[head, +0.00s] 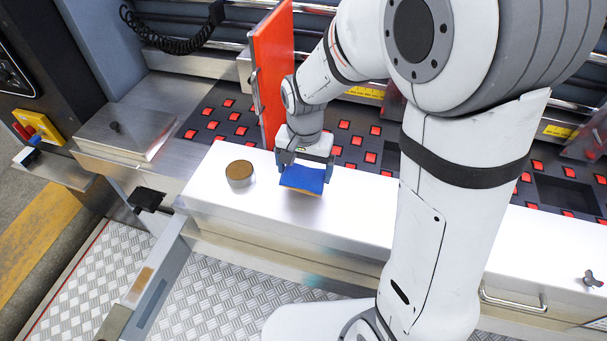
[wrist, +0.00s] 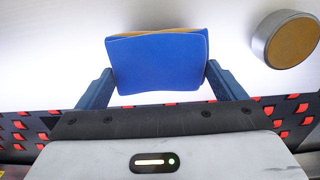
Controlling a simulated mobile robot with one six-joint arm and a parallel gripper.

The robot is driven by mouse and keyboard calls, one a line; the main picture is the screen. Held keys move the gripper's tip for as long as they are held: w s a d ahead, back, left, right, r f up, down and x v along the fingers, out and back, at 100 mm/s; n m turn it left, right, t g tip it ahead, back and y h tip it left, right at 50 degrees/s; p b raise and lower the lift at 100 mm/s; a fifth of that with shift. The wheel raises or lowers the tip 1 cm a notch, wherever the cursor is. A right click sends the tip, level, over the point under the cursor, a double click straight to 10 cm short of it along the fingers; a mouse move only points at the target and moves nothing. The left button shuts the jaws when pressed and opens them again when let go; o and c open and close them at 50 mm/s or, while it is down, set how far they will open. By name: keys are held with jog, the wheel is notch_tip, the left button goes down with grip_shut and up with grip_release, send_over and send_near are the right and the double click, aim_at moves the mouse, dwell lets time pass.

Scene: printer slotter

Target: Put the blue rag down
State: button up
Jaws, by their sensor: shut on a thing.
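The blue rag (head: 303,180) is folded, with an orange-tan layer along one edge. My gripper (head: 305,172) is shut on it, with one finger at each side of the rag. In the head view the rag is over the white top of the long bench (head: 345,222). In the wrist view the rag (wrist: 158,62) fills the space between the two fingers of my gripper (wrist: 158,82). Whether the rag touches the bench top or hangs just above it, I cannot tell.
A round metal tin with a brown top (head: 240,174) stands on the bench left of the rag. An upright orange panel (head: 273,75) stands behind my gripper. The black bed with red squares (head: 345,140) lies behind the bench. The bench top is clear in front of the rag.

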aim_at(304, 172)
jog(key=shift+f, duration=1.6)
jog(key=shift+f, duration=0.2)
jog(key=o, duration=0.7)
jog(key=shift+r, duration=0.1)
jog(key=shift+r, duration=0.1)
